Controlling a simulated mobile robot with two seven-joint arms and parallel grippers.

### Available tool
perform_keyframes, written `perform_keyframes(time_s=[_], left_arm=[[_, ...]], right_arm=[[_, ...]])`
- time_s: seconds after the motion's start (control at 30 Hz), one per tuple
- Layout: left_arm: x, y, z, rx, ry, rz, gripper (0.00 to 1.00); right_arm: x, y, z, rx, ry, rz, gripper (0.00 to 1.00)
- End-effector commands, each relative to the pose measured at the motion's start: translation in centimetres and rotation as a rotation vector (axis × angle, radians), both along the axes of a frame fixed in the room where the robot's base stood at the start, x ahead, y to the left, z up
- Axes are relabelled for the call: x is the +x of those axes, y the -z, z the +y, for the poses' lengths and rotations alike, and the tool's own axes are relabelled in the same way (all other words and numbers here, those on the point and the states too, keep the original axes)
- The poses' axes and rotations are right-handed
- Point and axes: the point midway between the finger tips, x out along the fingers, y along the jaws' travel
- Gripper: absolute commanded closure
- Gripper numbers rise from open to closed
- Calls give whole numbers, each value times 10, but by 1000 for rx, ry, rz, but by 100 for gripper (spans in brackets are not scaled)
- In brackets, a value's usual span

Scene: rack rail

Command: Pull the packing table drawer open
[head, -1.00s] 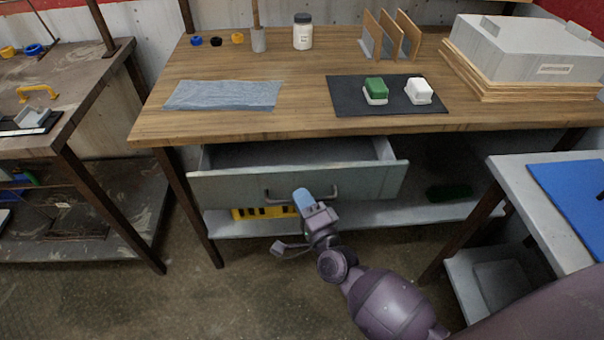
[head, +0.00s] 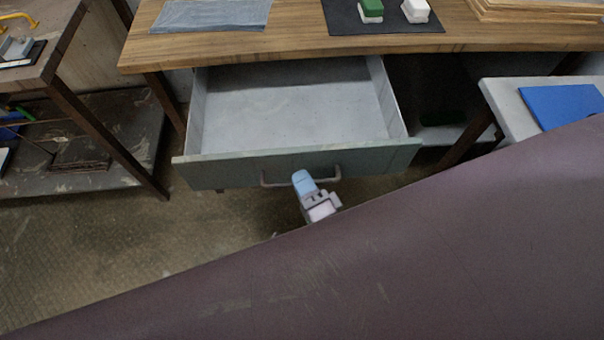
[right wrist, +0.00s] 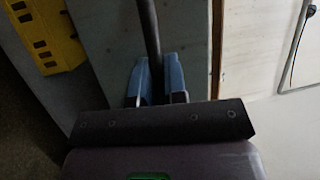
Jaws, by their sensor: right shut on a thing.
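The packing table drawer (head: 290,110) is pulled far out from under the wooden packing table (head: 290,42), and its bare grey inside shows. Its grey-green front carries a dark bar handle (head: 268,182). My right gripper (head: 302,180) is at the middle of this handle, shut on it. In the right wrist view the blue fingers (right wrist: 157,80) stand on either side of the handle bar (right wrist: 150,35). A large purple part of my own arm covers the lower right of the head view. My left gripper is not in view.
A side bench (head: 45,50) stands at the left. A grey table with a blue panel (head: 562,105) stands at the right, near my arm. A dark mat (head: 375,18) with a green and a white block lies on the packing table. Open floor shows at lower left.

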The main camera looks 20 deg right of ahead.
Motion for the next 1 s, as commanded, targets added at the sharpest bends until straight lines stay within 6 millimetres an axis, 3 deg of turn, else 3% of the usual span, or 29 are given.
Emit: perform_keyframes(time_s=[0.17,0.2,0.33,0.73,1.0], left_arm=[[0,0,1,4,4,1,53],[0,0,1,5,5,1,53],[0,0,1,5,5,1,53],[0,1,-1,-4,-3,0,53],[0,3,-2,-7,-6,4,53]], right_arm=[[0,0,0,0,0,0,100],[0,0,0,0,0,0,84],[0,0,0,0,0,0,64],[-7,2,-1,-1,-1,2,64],[-50,10,-6,-2,-1,5,64]])
